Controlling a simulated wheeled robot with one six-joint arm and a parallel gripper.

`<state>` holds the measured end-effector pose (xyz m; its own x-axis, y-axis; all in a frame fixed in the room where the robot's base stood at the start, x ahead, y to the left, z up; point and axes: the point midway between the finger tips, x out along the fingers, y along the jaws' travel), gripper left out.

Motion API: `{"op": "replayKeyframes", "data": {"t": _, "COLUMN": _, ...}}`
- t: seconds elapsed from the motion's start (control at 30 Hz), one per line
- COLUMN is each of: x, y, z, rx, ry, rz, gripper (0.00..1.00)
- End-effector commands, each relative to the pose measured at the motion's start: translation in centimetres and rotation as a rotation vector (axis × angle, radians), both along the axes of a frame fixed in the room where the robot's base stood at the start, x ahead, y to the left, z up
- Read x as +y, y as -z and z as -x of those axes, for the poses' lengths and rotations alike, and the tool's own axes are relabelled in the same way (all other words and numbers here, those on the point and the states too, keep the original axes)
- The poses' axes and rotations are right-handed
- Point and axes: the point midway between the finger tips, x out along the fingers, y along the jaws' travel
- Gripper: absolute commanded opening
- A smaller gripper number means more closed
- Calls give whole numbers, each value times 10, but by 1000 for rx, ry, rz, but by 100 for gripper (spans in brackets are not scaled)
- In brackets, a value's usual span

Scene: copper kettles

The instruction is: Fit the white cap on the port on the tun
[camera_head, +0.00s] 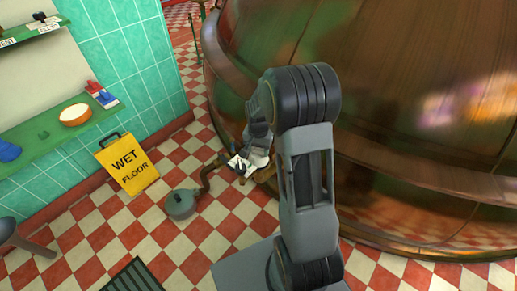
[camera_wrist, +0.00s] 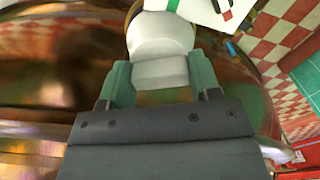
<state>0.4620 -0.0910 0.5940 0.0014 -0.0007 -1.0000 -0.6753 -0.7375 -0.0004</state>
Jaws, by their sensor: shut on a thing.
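The white cap (camera_wrist: 160,72) is between the two green fingers of my gripper (camera_wrist: 160,84) in the wrist view. My gripper is shut on it. A wider, rounded white part (camera_wrist: 160,36) shows just beyond the fingers; I cannot tell whether it belongs to the cap or to the port. The big copper tun (camera_head: 420,130) fills the right of the head view, and its curved, shiny wall (camera_wrist: 50,75) shows at the left of the wrist view. In the head view my gripper is low beside the tun, partly hidden by my arm. The port cannot be made out clearly.
A white card with coloured marks (camera_wrist: 205,10) lies close beyond the cap. A yellow wet floor sign (camera_head: 128,165) and a grey-green lidded pot (camera_head: 181,203) stand on the red and white tiles. Shelves (camera_head: 65,120) hang on the left wall. Open floor lies left of the tun.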

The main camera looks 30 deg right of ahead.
Motion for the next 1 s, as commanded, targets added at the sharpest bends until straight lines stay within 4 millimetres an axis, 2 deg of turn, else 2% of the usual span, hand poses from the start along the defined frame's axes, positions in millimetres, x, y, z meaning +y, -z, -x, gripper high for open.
{"op": "replayKeyframes", "data": {"t": 0.33, "x": 0, "y": 7, "z": 0, "rx": -1, "ry": 0, "rz": 1, "gripper": 36}}
{"op": "replayKeyframes", "data": {"t": 0.37, "x": 0, "y": 7, "z": 0, "rx": -1, "ry": 0, "rz": 0, "gripper": 59}}
{"op": "replayKeyframes", "data": {"t": 0.67, "x": 0, "y": 7, "z": 0, "rx": 0, "ry": 0, "rz": 0, "gripper": 87}}
{"op": "replayKeyframes", "data": {"t": 0.87, "x": 0, "y": 7, "z": 0, "rx": 1, "ry": 0, "rz": -1, "gripper": 87}}
{"op": "replayKeyframes", "data": {"t": 1.0, "x": 0, "y": -2, "z": 0, "rx": 0, "ry": 0, "rz": 0, "gripper": 87}}
